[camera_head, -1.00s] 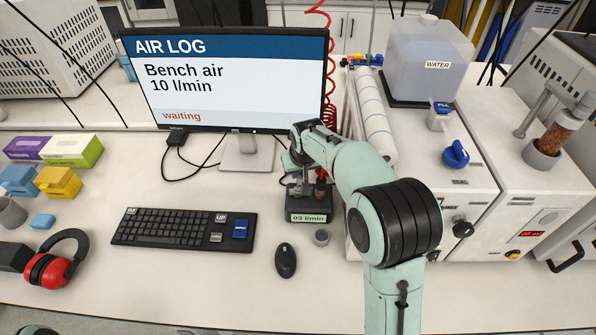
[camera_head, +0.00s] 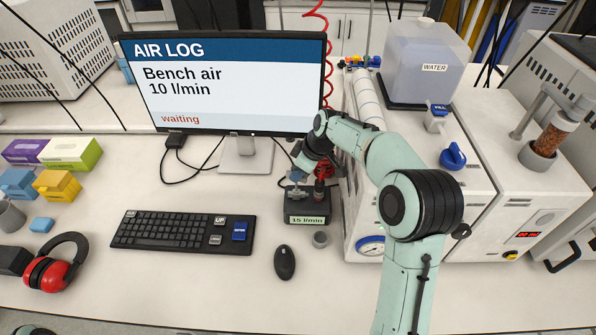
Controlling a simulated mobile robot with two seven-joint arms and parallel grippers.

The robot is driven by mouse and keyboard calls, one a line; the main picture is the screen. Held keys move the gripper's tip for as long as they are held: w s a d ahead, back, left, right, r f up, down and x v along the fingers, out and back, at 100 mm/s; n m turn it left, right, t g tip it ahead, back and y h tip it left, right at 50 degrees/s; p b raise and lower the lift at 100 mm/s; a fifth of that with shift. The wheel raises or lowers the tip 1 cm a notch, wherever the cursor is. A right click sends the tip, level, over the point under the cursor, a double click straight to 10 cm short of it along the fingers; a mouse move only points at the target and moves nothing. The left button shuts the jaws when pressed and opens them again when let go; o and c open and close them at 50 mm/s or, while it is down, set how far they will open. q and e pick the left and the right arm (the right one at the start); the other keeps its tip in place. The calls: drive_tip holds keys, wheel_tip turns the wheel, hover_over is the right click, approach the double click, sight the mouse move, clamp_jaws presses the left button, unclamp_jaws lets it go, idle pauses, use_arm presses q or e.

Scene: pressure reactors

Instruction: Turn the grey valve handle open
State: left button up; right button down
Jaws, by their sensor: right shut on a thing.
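The valve unit (camera_head: 307,207) is a small dark block on the bench in front of the monitor. Its front label reads 15 l/min. My right gripper (camera_head: 300,173) is over the unit, with its arm coming from the lower right. It is shut on what appears to be the grey valve handle, which is mostly hidden by the gripper. A red part (camera_head: 322,170) shows on the unit's right side, beside the gripper. My left gripper is not in view.
The monitor (camera_head: 226,85) reads bench air 10 l/min, waiting. White reactor cabinets (camera_head: 480,205) stand right. The front bench is mostly clear.

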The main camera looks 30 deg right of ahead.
drive_tip(key=shift+f+n, duration=0.15)
drive_tip(key=shift+n, duration=0.45)
drive_tip(key=shift+s, duration=0.1)
drive_tip(key=c, duration=1.1)
unclamp_jaws()
drive_tip(key=shift+c, duration=0.2)
wheel_tip(320, 180, up, 20)
